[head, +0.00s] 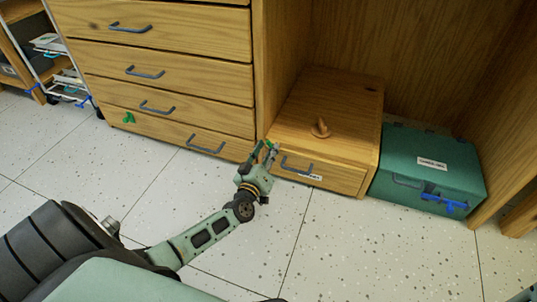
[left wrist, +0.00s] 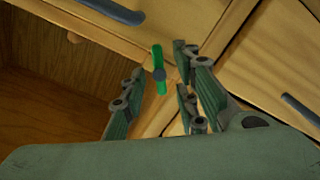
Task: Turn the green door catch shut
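The green door catch (left wrist: 158,60) is a bright green bar on a dark pivot, on the wooden strip at the cabinet's edge. In the left wrist view it stands nearly upright, with its lower end towards my fingers. My left gripper (left wrist: 157,88) is open, its fingers on either side of the catch's lower part; I cannot tell whether they touch it. In the head view my left gripper (head: 264,154) is low by the drawer cabinet's right edge and partly hides the catch. My right gripper is not in view.
The drawer cabinet (head: 170,75) has dark blue handles and another green piece (head: 129,118) at lower left. A wooden drawer box (head: 345,110) with a knob (head: 320,128) on top and a green case (head: 425,165) stand right. The tiled floor (head: 370,250) in front is clear.

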